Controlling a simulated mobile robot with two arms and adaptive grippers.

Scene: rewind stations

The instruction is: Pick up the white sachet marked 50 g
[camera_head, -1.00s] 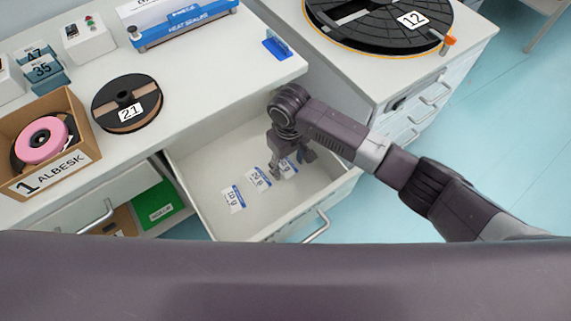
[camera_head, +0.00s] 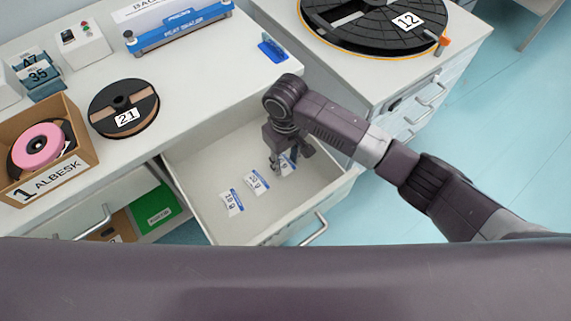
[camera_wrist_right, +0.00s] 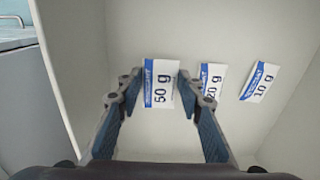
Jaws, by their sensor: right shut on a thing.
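The white sachet marked 50 g (camera_wrist_right: 161,84) has a blue edge strip and is between the fingertips of my right gripper (camera_wrist_right: 157,88) in the right wrist view. The gripper is shut on it, one finger at each side. In the head view the sachet (camera_head: 289,164) is partly hidden behind my right gripper (camera_head: 289,162), inside the open drawer. I cannot tell whether the sachet touches the drawer floor. My left gripper is not in view.
The sachet marked 20 g (camera_wrist_right: 212,79) lies close beside my right finger, and the sachet marked 10 g (camera_wrist_right: 260,82) lies farther right. The open drawer (camera_head: 207,168) has walls around them. The counter edge and a blue heat sealer (camera_head: 180,27) are above.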

